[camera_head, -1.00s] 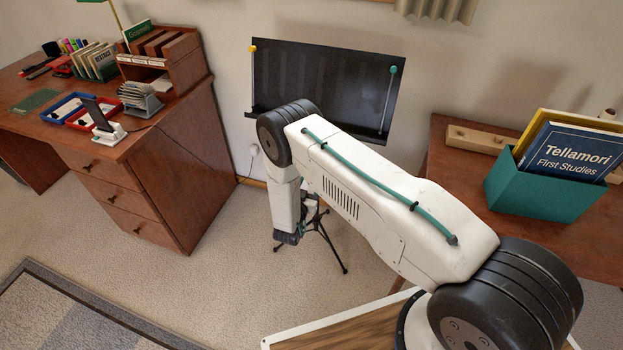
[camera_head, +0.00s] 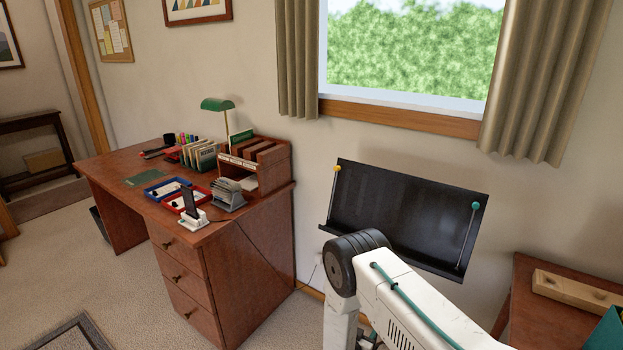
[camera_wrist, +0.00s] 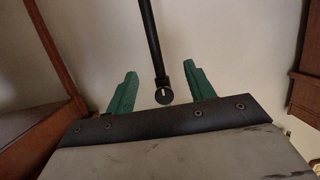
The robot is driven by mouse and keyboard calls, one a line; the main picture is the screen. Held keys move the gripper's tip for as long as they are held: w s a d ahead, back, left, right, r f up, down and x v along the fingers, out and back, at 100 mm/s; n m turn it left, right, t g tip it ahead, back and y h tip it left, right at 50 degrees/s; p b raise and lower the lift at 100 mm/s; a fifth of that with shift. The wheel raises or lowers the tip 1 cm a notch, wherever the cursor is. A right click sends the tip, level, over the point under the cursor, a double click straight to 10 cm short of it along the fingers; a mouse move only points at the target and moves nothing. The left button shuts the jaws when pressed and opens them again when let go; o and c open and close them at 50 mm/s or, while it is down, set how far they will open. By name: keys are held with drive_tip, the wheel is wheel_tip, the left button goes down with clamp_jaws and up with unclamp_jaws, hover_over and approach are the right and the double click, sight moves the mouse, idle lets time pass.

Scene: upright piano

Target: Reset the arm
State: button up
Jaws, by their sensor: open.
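My gripper (camera_wrist: 160,88) shows in the wrist view as two green fingers standing well apart, open. Nothing is held between them. A dark vertical pole with a round knob (camera_wrist: 163,96) stands in view beyond the gap between the fingers; I cannot tell how far off it is. In the head view my white arm (camera_head: 405,305) rises at the lower right and bends down in front of the black music stand (camera_head: 410,215). The gripper itself is below the picture edge there.
A wooden desk (camera_head: 245,270) with trays, a phone on a stand and a green lamp (camera_head: 216,104) stands to the left. A wooden surface (camera_head: 545,325) with a pale wooden block (camera_head: 580,290) is at the right. A curtained window is behind.

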wheel_tip(320, 180, down, 3)
drive_tip(key=s+a+n+g+y, duration=0.1)
drive_tip(key=s+a+g+y, duration=0.1)
drive_tip(key=a+g+y, duration=0.1)
drive_tip(key=s+a+r+n+g+y, duration=0.2)
drive_tip(key=a+r+g+y, duration=0.2)
drive_tip(key=a+r, duration=0.15)
drive_tip(key=s+r+n+g+y, duration=0.15)
drive_tip(key=s+r, duration=0.25)
drive_tip(key=r, duration=0.6)
drive_tip(key=s+r+n+g+y, duration=0.1)
drive_tip(key=s+r+g, duration=0.2)
drive_tip(key=r, duration=0.7)
drive_tip(key=s+d+r, duration=0.5)
drive_tip(key=s+r, duration=0.5)
drive_tip(key=r, duration=0.2)
drive_tip(key=s+d+r+h, duration=0.1)
drive_tip(key=s+d+r, duration=0.4)
drive_tip(key=s+r, duration=0.5)
drive_tip(key=s+d+r+n, duration=0.1)
drive_tip(key=s+d+r, duration=0.4)
drive_tip(key=s+r, duration=0.5)
wheel_tip(320, 180, up, 4)
drive_tip(key=shift+s+d+f, duration=0.2)
drive_tip(key=shift+s+d, duration=0.05)
drive_tip(key=shift+d, duration=0.1)
drive_tip(key=shift+t+h, duration=0.25)
